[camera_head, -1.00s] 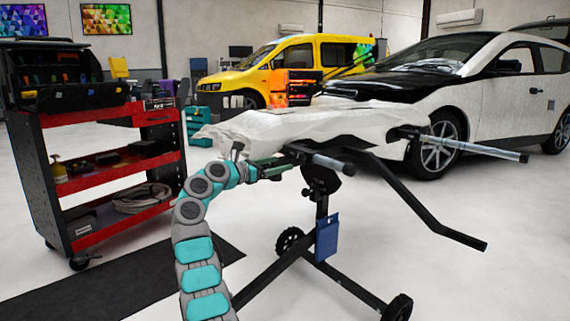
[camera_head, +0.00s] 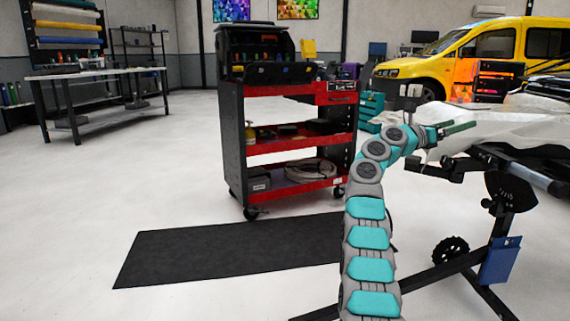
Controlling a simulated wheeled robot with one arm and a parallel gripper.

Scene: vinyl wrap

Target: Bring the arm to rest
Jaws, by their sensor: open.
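My arm (camera_head: 368,240) is segmented teal and grey. It rises from the bottom of the head view and bends over to the right at the top. My gripper (camera_head: 458,128) points right, with its greenish fingers just in front of the white panel (camera_head: 500,125) on the black stand (camera_head: 500,215). The gripper is open and I see nothing held in it. Whether it touches the panel I cannot tell.
A red and black tool cart (camera_head: 300,90) stands left of my arm, with a dark mat (camera_head: 225,250) before it. A workbench (camera_head: 95,72) is at the far left. The floor between bench and cart is clear. A yellow van (camera_head: 440,65) stands behind.

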